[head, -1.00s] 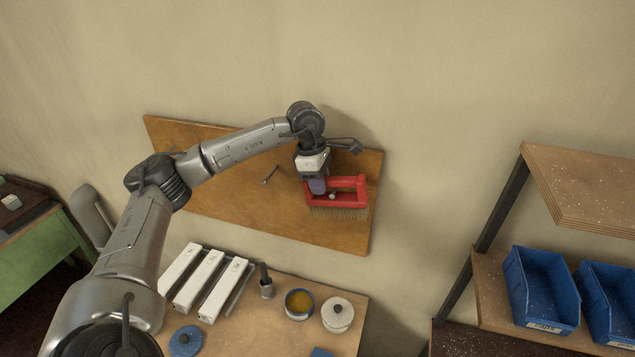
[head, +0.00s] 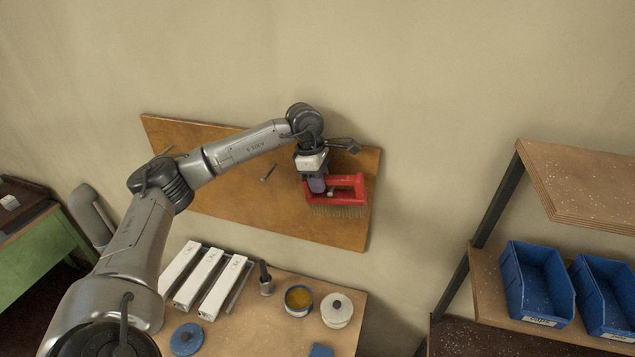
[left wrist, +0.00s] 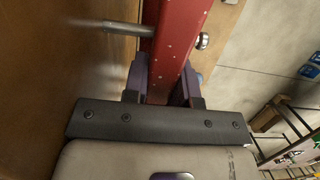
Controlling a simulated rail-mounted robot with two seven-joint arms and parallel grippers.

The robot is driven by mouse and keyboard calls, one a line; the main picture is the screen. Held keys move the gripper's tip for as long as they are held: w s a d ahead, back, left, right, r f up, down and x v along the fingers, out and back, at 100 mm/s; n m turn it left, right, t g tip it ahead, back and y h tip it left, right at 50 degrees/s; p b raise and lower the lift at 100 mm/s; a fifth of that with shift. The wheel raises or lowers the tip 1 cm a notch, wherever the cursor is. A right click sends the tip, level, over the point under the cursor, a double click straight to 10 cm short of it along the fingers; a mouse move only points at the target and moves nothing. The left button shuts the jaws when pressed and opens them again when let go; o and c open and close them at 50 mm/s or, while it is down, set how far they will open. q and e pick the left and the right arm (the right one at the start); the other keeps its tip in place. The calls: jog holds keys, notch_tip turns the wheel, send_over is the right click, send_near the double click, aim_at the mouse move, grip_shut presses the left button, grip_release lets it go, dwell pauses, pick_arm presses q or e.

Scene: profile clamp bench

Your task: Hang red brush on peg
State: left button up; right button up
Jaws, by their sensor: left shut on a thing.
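The red brush (head: 347,198) is in front of the right part of the brown wall board (head: 225,205), bristles down. My left gripper (head: 317,186) is shut on the left part of its red frame. In the left wrist view the red frame (left wrist: 178,40) runs between the gripper's fingers (left wrist: 160,82). A metal peg (left wrist: 112,27) comes from the board and goes behind the red frame. A round metal end (left wrist: 203,41) shows on the frame's other side, seemingly the same peg passing through the brush's opening. Whether the brush rests on it cannot be told. My right gripper is not in view.
Another peg (head: 269,173) on the board, left of the brush, is bare. The bench (head: 263,325) below holds white profiles (head: 201,277), a tin (head: 298,300) and a white lidded pot (head: 337,311). Blue bins (head: 537,286) stand on shelves at the right.

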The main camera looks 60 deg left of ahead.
pick_arm(q)
jog(key=shift+a+f, duration=0.2)
jog(key=shift+f, duration=0.6)
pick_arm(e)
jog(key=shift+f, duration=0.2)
pick_arm(q)
jog(key=o, duration=1)
jog(key=shift+w, duration=0.1)
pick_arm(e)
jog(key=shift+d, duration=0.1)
pick_arm(q)
jog(key=shift+r, duration=0.55)
jog(key=r, duration=0.3)
jog(key=a+r, duration=0.1)
jog(key=r, duration=0.3)
jog(key=s+r, duration=0.1)
jog(key=r, duration=0.3)
jog(key=shift+s+a, duration=0.1)
jog(key=shift+a, duration=0.25)
jog(key=shift+s+r, duration=0.3)
jog(key=shift+r, duration=0.45)
jog(key=shift+s+r, duration=0.25)
jog(key=shift+r, duration=0.5)
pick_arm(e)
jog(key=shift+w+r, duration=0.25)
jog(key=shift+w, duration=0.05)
pick_arm(q)
jog(key=shift+d, duration=0.1)
